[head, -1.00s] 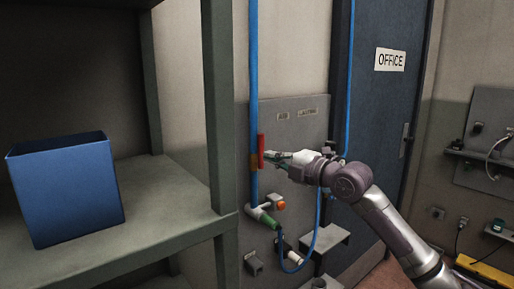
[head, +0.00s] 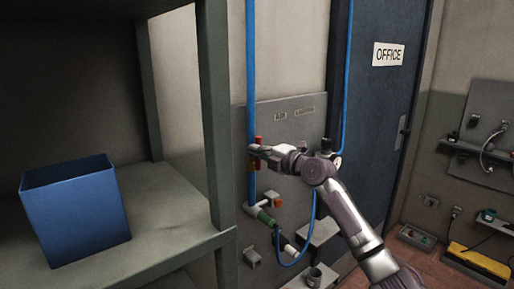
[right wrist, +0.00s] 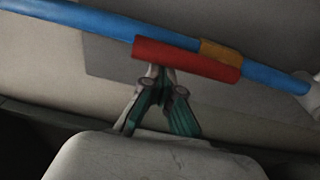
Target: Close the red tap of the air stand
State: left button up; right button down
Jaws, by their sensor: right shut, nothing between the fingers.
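The red tap handle (head: 258,140) is on the blue vertical air pipe (head: 250,60) of the grey air stand panel (head: 298,108). It lies along the pipe, beside an orange-brown fitting. My right gripper (head: 256,149) is in front of the handle's middle and hides part of it. In the right wrist view the red handle (right wrist: 186,60) lies parallel to the pipe. The shut fingertips (right wrist: 157,74) are at the handle's near edge, with nothing between them. I cannot tell whether they touch it. My left gripper is not in view.
A shelf with a blue bin (head: 75,210) stands at the left; its post (head: 213,120) is close to the pipe. Below the tap are a green fitting (head: 266,217) and a looped blue hose (head: 298,262). A blue office door (head: 375,110) is behind my right arm.

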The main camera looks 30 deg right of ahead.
jog(key=shift+w+a, duration=0.1)
jog(key=shift+w, duration=0.05)
jog(key=d+f+m+t+h+b, duration=0.1)
jog(key=d+f+m+b, duration=0.1)
jog(key=d+m+b, duration=0.2)
jog(key=d+f+m+t+h+b, duration=0.1)
jog(key=d+m+b, duration=0.3)
jog(key=m+b, duration=0.6)
jog(key=f+m, duration=0.1)
jog(key=m, duration=0.3)
jog(key=shift+w+d+f+m, duration=0.25)
jog(key=shift+d+m, duration=0.05)
jog(key=shift+d, duration=0.05)
jog(key=shift+f, duration=0.1)
dwell(0.7)
